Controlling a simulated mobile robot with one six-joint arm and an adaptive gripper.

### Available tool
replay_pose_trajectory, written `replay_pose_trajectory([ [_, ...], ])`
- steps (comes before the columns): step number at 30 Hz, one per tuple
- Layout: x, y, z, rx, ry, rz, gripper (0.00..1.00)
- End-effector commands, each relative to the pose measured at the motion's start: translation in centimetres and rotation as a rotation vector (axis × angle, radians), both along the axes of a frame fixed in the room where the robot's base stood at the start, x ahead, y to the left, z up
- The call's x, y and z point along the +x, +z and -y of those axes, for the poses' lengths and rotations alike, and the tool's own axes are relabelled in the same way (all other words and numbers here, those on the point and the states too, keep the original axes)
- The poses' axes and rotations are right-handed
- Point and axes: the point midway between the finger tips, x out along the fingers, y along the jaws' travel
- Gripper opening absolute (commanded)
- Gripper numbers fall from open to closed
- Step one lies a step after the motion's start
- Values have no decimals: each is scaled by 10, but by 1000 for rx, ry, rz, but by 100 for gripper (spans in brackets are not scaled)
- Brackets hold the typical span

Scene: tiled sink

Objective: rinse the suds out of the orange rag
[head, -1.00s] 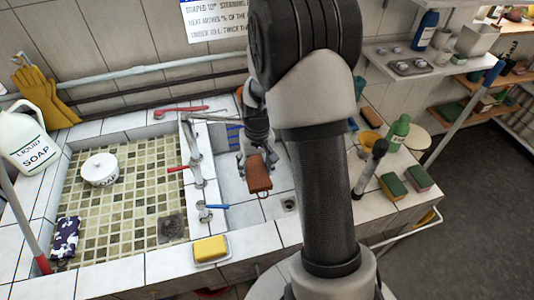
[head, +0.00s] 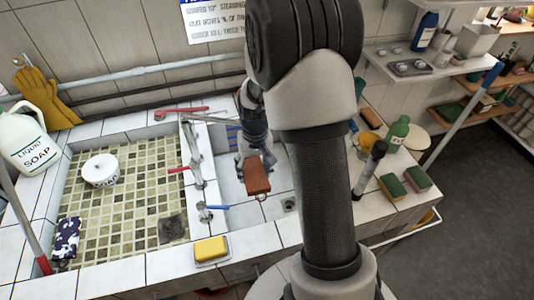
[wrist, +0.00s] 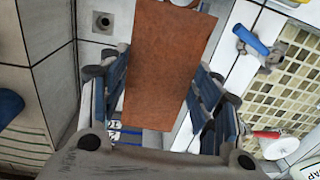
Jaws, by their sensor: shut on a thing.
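The orange rag (head: 257,175) looks like a flat brownish-orange slab, and I see no clear suds on it. It also fills the top middle of the wrist view (wrist: 168,60). My gripper (head: 252,159) is shut on it, with a blue-padded finger on each side in the wrist view (wrist: 160,105). The rag is held over the right-hand basin (head: 235,190), near its drain (head: 288,203). The tap (head: 195,155) stands on the divider to the left, with a red handle (head: 178,169) and a blue handle (head: 215,207). I see no running water.
The left tiled basin (head: 125,210) holds a white bowl (head: 100,169) and a dark patterned cloth (head: 66,238). A yellow soap bar (head: 210,249) lies on the front ledge. A brush (head: 370,168), sponges (head: 418,178) and a green bottle (head: 398,132) stand on the right counter.

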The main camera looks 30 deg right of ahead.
Motion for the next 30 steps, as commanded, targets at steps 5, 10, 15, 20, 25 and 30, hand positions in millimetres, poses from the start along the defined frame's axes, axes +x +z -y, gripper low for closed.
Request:
replay_pose_trajectory([
  [5,-7,15,-13,0,2,0,34],
  [10,-14,25,-24,0,1,1,34],
  [15,-19,32,-32,0,1,1,34],
  [20,-20,32,-33,0,0,1,34],
  [25,-20,31,-33,0,0,1,34],
  [30,-20,31,-33,0,0,1,34],
])
